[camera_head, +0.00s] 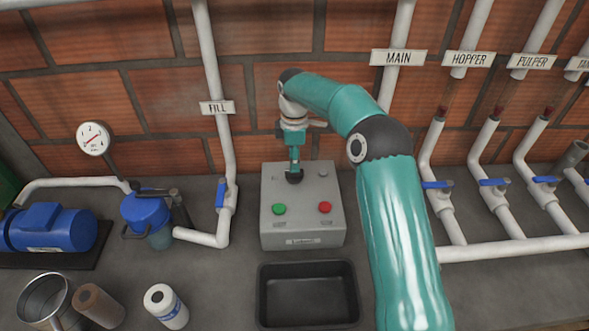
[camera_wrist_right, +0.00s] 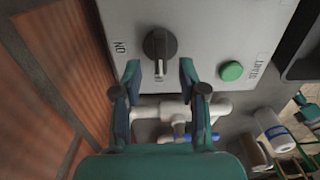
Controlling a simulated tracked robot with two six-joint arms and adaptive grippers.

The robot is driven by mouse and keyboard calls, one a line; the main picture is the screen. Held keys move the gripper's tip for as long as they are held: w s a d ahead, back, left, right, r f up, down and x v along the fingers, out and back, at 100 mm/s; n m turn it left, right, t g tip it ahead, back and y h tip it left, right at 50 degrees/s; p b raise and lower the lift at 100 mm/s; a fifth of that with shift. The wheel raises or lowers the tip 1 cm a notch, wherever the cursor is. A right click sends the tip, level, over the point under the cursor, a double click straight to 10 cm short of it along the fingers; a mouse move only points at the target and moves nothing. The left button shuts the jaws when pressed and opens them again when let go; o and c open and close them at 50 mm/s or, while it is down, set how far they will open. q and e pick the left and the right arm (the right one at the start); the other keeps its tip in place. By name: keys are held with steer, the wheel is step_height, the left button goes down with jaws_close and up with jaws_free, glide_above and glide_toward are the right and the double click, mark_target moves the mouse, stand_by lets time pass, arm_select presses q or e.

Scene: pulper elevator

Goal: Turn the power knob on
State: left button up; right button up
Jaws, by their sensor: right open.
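The black power knob (camera_head: 294,177) is on the upper left of a grey control box (camera_head: 303,240) against the wall. My right gripper (camera_head: 294,158) is over the knob from the wall side. In the wrist view its fingers (camera_wrist_right: 160,68) are open, one on each side just short of the knob, with nothing between them. My left gripper is not in view.
The box also has a green button (camera_head: 279,209) and a red button (camera_head: 325,207). A black tray (camera_head: 308,313) lies in front. The FILL pipe (camera_head: 222,130) stands left; blue-handled valves (camera_head: 437,185) stand right.

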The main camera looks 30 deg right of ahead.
mark_target(294, 175)
steer(key=shift+f, duration=2.1)
steer(key=shift+c, duration=0.2)
jaws_close()
